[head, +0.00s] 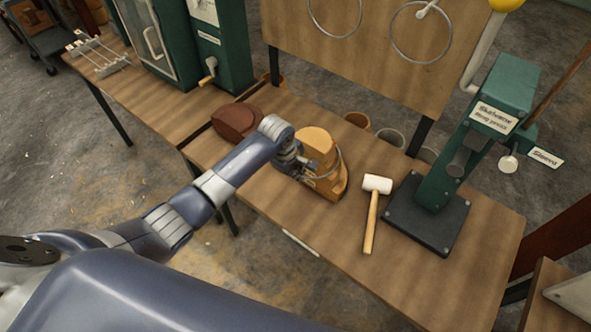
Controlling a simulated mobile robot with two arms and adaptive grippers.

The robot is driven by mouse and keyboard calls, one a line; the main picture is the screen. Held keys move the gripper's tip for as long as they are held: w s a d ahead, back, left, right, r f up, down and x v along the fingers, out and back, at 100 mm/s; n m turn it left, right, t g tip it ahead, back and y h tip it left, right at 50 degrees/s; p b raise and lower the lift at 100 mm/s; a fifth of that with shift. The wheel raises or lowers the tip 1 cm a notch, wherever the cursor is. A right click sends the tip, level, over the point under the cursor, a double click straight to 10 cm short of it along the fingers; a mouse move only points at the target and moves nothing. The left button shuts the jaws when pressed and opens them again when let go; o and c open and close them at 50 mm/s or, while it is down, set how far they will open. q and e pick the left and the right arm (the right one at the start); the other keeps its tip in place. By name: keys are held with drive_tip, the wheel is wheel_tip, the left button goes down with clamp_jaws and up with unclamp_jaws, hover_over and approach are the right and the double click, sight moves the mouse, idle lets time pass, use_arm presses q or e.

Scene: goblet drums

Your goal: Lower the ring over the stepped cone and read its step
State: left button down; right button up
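The stepped cone (319,146) is an orange-tan wooden block that stands on the bench, wider towards its base. A thin grey ring (341,163) shows as an arc at the cone's right side and seems to pass around it. My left gripper (309,170) is at the near left side of the cone, where the ring's arc leads. Its fingers are small and partly lost against the cone, so I cannot tell whether they are closed on the ring. The ring's far side and its exact step are hidden or too small to read. My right gripper is out of view.
A white-headed mallet (373,205) lies right of the cone. A green press (465,150) on a black base stands farther right. A brown rounded object (237,120) sits left of the cone. Two large metal rings (421,60) hang on the backboard. The bench front is mostly clear.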

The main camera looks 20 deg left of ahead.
use_arm(q)
drive_tip(key=shift+f, duration=0.6)
drive_tip(key=shift+f+g+b, duration=0.6)
drive_tip(key=shift+f+b, duration=0.15)
drive_tip(key=shift+f, duration=0.75)
drive_tip(key=c, duration=1.8)
unclamp_jaws()
drive_tip(key=shift+f, duration=0.1)
drive_tip(key=shift+f, duration=0.1)
drive_tip(key=shift+s+f, duration=0.1)
